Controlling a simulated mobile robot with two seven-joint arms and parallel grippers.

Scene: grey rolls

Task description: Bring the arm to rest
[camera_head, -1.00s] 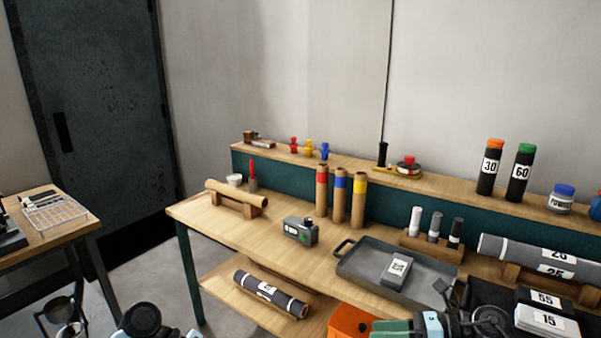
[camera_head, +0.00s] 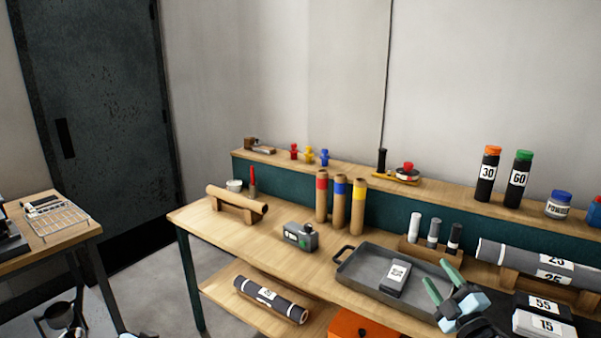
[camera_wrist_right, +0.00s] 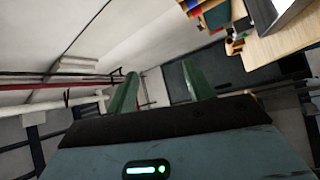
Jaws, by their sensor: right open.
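My right gripper (camera_head: 442,281) is raised at the lower right of the head view. Its two green fingers are apart with nothing between them. In the picture they overlap the right end of a grey metal tray (camera_head: 362,277); I cannot tell the height above it. In the right wrist view the same open fingers (camera_wrist_right: 162,90) point toward the room and a dark door, with the workbench at the upper right. My left gripper is not in view.
The workbench (camera_head: 331,257) holds a grey box device (camera_head: 299,237), three cardboard tubes (camera_head: 340,203), a small labelled box (camera_head: 395,279) in the tray, and grey rolls (camera_head: 540,263) on a stand. Black and white numbered boxes (camera_head: 540,324) lie close right of the gripper.

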